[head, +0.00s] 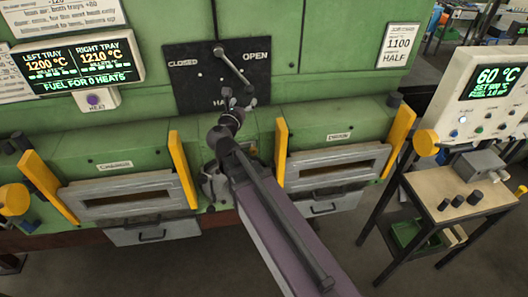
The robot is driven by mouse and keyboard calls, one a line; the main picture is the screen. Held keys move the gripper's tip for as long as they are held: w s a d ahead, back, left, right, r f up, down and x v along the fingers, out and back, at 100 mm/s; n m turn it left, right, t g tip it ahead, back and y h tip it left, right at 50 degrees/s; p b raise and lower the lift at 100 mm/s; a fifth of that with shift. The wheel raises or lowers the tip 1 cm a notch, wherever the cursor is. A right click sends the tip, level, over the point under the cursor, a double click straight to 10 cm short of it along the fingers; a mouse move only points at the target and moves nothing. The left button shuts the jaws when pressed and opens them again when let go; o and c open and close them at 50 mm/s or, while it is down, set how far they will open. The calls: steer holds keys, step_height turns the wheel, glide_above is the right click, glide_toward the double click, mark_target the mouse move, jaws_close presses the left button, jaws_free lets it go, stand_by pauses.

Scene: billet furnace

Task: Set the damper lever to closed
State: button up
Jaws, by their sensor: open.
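The damper panel (190,88) is a dark plate on the green furnace front in the head view. It is marked CLOSED at the left, OPEN at the right and HALF at the bottom. The grey damper lever (233,66) slants from the panel's upper middle down to the right, its lower end below the word OPEN, on the side away from CLOSED. My gripper (238,100) is open at the panel's lower right, just below the lever's lower end. I cannot tell whether it touches the lever. It covers part of the word HALF.
Two furnace doors with yellow side bars, the left door (130,182) and right door (330,160), lie below the panel. A tray display (78,62) is at the left. A side table (455,200) with a 60 °C display unit (490,95) stands at the right.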

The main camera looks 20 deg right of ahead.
steer(key=v, duration=0.5)
steer(key=s+d+f+m+g+b, duration=0.2)
steer(key=d+f+m+g+b, duration=0.1)
steer(key=f+m, duration=0.3)
steer(key=s+d+f+m+g+b, duration=0.2)
steer(key=d+f+m+g+b, duration=0.1)
steer(key=f+m, duration=0.4)
steer(key=shift+s+d+f+m+g+y+b, duration=0.3)
steer(key=shift+d+f+g, duration=0.35)
steer(key=shift+f, duration=0.8)
